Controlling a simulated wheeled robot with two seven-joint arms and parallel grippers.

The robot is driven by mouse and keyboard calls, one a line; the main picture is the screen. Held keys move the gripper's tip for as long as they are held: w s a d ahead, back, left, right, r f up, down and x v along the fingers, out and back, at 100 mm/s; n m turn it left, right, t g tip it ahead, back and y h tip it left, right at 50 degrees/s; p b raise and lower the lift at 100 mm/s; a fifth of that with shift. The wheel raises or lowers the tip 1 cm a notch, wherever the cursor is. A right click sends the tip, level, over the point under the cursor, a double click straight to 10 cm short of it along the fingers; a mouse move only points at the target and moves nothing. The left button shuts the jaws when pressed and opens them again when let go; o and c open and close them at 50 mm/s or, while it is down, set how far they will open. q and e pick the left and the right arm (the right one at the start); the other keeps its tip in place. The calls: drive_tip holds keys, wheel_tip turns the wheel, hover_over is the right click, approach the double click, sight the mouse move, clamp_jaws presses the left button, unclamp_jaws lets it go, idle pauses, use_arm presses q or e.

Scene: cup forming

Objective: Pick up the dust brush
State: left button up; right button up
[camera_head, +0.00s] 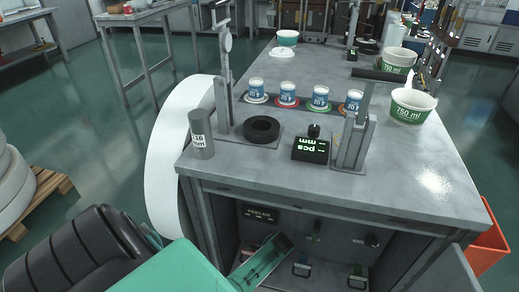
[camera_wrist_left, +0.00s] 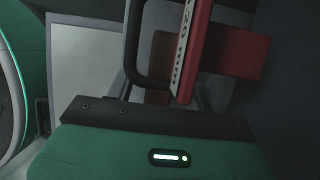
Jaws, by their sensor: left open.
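I cannot pick out a dust brush for certain in either view. In the left wrist view a red bar with white lettering (camera_wrist_left: 186,52) stands in front of a red block (camera_wrist_left: 236,52). A brown piece (camera_wrist_left: 160,62) shows behind a black loop (camera_wrist_left: 149,45); I cannot tell what these parts belong to. My left gripper (camera_head: 264,262) is open, low in front of the workbench's open lower bay, below the tabletop. Its fingertips are not clear, and I see nothing held. My right gripper is not in view.
The grey workbench (camera_head: 430,185) carries a grey cylinder (camera_head: 202,135), a black ring (camera_head: 261,129), a small display box (camera_head: 311,149), several small cups and large paper cups. A white roll (camera_head: 178,150) stands at its left. An orange bin (camera_head: 488,240) is at the right.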

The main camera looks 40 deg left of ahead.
use_arm(q)
drive_tip(key=shift+f, duration=0.2)
idle(0.6)
drive_tip(key=c, duration=1.1)
